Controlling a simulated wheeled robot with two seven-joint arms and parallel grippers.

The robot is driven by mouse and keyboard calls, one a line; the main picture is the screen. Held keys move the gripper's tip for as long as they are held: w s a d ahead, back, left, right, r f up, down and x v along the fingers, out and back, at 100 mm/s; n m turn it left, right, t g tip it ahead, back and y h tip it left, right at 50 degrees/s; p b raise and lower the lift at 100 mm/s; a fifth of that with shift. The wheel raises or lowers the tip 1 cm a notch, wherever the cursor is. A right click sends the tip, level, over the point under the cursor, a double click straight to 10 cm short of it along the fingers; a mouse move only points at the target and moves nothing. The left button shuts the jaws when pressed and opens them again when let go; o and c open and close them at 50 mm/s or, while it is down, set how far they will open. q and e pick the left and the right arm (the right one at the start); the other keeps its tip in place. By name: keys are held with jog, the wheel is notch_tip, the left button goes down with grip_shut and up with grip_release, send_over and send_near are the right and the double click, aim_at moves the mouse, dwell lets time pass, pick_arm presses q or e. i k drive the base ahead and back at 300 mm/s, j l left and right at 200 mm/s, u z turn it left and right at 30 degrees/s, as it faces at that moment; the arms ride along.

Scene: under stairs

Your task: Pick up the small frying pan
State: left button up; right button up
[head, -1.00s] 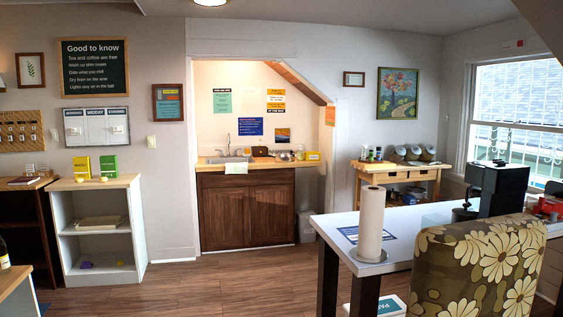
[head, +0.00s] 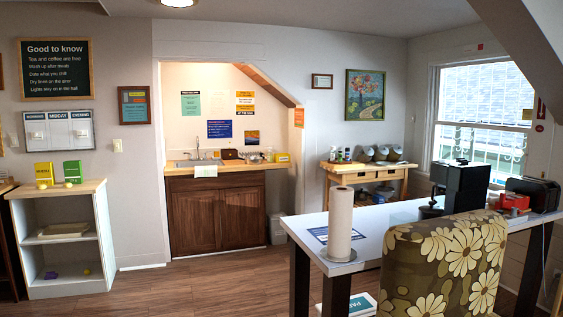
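I cannot make out a small frying pan for certain. On the wooden counter (head: 215,168) in the alcove, small shiny metal items (head: 254,157) sit right of the sink, too small to identify. A dark brown object (head: 230,154) stands beside them. Neither of my grippers is in the head view.
A white table (head: 375,221) with a paper towel roll (head: 340,222) and a black machine (head: 460,187) stands at the right. A flowered chair (head: 445,265) blocks its near side. A white shelf (head: 66,240) is at the left. The wooden floor (head: 190,285) between is clear.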

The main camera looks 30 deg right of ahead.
aim_at(247, 160)
jog(key=z, duration=0.45)
jog(key=i+l+u, duration=0.1)
jog(key=i, duration=1.55)
jog(key=i+u, duration=0.1)
jog(key=i, duration=2.55)
jog(key=i+z, duration=0.25)
jog(key=i, duration=0.25)
jog(key=i+z, duration=0.3)
jog(key=i, duration=0.2)
jog(key=i+j+z, duration=0.25)
jog(key=i, duration=0.25)
jog(key=i+j+z, duration=0.25)
jog(key=i, duration=0.25)
jog(key=i+l+z, duration=0.25)
jog(key=i+z, duration=0.6)
jog(key=i, duration=0.2)
jog(key=i+z, duration=0.45)
jog(key=i, duration=1.55)
jog(key=u, duration=0.85)
